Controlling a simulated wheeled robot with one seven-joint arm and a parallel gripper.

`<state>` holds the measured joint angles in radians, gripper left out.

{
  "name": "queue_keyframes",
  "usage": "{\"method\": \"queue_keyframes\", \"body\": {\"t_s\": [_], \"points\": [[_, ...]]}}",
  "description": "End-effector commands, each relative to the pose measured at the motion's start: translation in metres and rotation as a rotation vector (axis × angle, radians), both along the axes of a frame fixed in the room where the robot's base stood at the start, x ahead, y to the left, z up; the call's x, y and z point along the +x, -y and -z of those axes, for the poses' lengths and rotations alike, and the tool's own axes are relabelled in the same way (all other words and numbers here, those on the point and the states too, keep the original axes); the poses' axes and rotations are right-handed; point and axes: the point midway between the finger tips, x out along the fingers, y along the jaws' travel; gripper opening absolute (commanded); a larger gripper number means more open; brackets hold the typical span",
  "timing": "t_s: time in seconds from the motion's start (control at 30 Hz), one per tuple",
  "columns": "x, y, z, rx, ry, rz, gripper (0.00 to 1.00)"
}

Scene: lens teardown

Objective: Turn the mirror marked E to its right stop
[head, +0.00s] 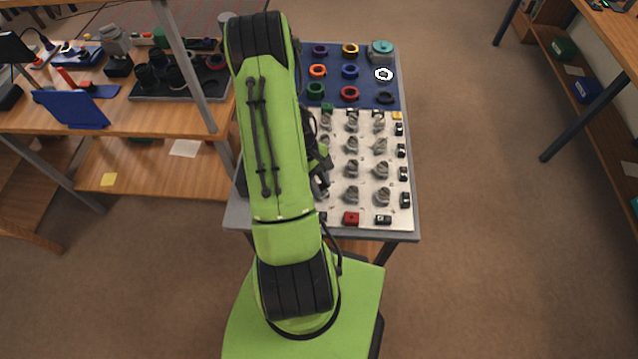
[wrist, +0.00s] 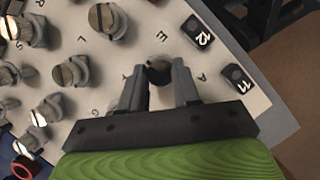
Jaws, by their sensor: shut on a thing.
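My gripper (wrist: 158,80) is shut on a small round mirror mount (wrist: 159,69) on the white panel (wrist: 228,103) in the wrist view. One finger is on each side of it, and only its dark top shows between them.
Several other mirror mounts, such as one at the top (wrist: 107,20), stand close by. Black blocks marked 12 (wrist: 197,32) and 11 (wrist: 237,78) line the panel's edge. A blue mat (head: 333,80) with coloured rings lies beyond the panel. Open floor lies right of the table.

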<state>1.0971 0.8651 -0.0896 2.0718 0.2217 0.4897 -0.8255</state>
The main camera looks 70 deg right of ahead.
Motion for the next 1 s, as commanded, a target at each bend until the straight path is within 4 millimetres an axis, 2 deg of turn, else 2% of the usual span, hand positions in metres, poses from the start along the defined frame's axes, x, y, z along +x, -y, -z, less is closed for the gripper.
{"method": "queue_keyframes", "body": {"t_s": [0.6, 1.0], "points": [[-0.0031, 0.0041, 0.0007, -0.004, 0.001, 0.582, 0.01], [-0.0045, 0.0047, 0.0002, -0.004, 0.001, 0.855, 0.01]]}}
